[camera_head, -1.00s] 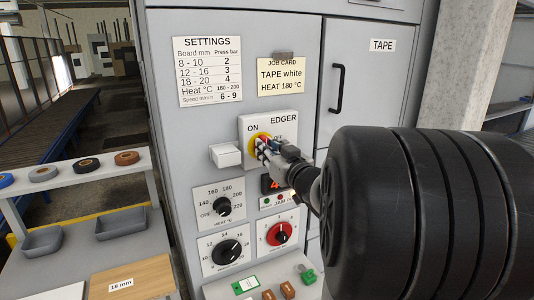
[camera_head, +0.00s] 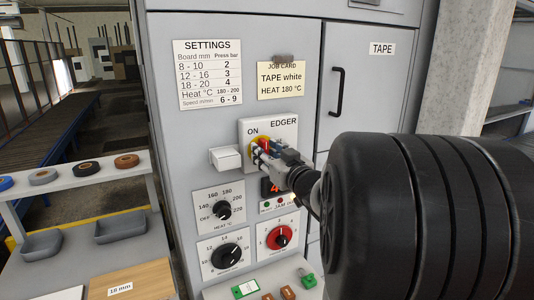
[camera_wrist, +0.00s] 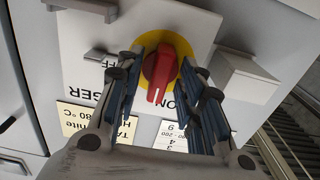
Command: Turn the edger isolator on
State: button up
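The edger isolator is a red rotary handle (camera_wrist: 160,72) on a yellow disc (camera_wrist: 183,46), mounted on a white plate (camera_head: 287,128) marked EDGER, ON and OFF. In the wrist view the picture is upside down. The handle's long axis runs nearly up and down there, with a pale mark at its lower end, between the OFF and ON lettering. My gripper (camera_wrist: 163,75) is open, with one finger on each side of the handle and gaps showing yellow. In the head view my gripper (camera_head: 262,152) covers much of the isolator.
A white box (camera_head: 226,158) sticks out left of the isolator plate. Below are a heat dial (camera_head: 222,210), a black dial (camera_head: 227,255) and a red dial (camera_head: 281,237). A cabinet door handle (camera_head: 337,92) stands out to the right. Shelves with tape rolls (camera_head: 86,168) stand at left.

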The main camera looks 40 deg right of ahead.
jog(key=v, duration=1.2)
jog(key=shift+f, duration=0.1)
